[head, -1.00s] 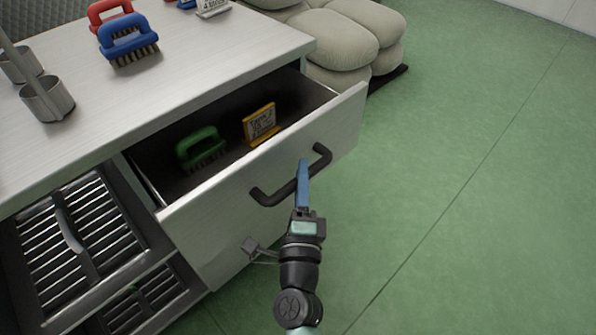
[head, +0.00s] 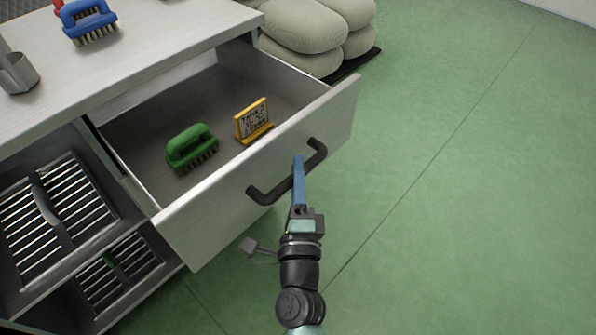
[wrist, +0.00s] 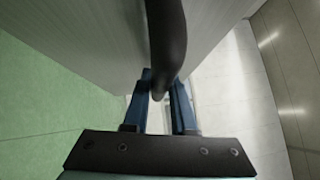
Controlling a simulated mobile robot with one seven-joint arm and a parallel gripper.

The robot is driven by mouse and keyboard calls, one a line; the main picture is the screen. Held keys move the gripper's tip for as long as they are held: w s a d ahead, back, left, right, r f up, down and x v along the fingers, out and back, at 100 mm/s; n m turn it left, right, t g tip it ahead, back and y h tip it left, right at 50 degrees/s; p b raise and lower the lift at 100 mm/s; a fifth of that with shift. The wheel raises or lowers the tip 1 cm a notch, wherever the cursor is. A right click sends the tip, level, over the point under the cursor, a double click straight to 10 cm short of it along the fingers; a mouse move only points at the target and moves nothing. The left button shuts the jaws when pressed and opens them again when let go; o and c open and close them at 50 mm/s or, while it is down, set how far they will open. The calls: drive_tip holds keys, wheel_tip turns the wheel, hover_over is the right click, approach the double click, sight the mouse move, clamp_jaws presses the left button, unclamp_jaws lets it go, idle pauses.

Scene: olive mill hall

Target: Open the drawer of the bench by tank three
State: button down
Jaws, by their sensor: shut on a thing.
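The bench (head: 150,62) has its drawer (head: 265,160) pulled well out, with much of the inside floor in view. My gripper (head: 298,165) is shut on the dark bar handle (head: 262,195) of the drawer, near the middle of the bar. In the wrist view the handle (wrist: 165,40) runs down between the two blue fingers (wrist: 160,95). No tank shows in these frames.
A blue brush (head: 88,20) and a metal cup (head: 17,72) stand on the bench top. Slatted shelves (head: 55,215) sit left of the drawer. Stacked pale sacks (head: 310,35) lie behind it. The green floor (head: 460,180) to the right is clear.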

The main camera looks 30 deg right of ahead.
drive_tip(key=shift+a, duration=0.1)
drive_tip(key=c, duration=0.7)
unclamp_jaws()
drive_tip(key=shift+c, duration=0.2)
drive_tip(key=v, duration=1.3)
drive_tip(key=shift+b, duration=0.35)
